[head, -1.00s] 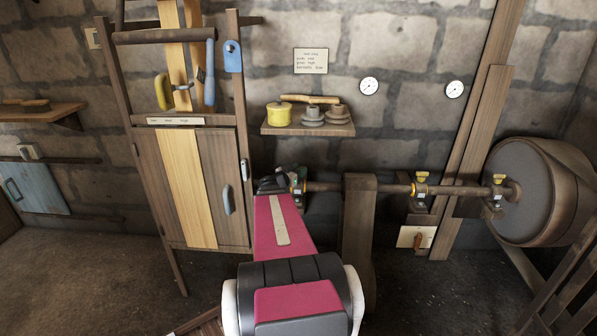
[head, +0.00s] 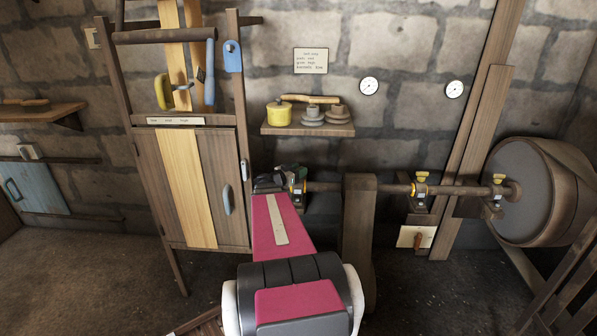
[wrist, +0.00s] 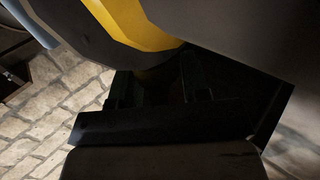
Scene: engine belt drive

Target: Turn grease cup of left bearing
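The left bearing (head: 299,187) sits at the left end of the shaft in the head view, with a little yellow showing. Its grease cup is mostly hidden by my gripper. My gripper (head: 285,174) is at the left bearing, right up close to its upper part. In the wrist view, my dark fingers (wrist: 158,85) stand apart in deep shadow. I cannot tell whether anything is between them. The other two bearings carry yellow grease cups, one in the middle (head: 422,176) and one at the right (head: 498,178).
A wooden cabinet (head: 190,190) stands close on the left. A shelf (head: 290,129) with a yellow pot (head: 279,113) is above. A yellow and dark rounded part (wrist: 140,25) fills the wrist view's top.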

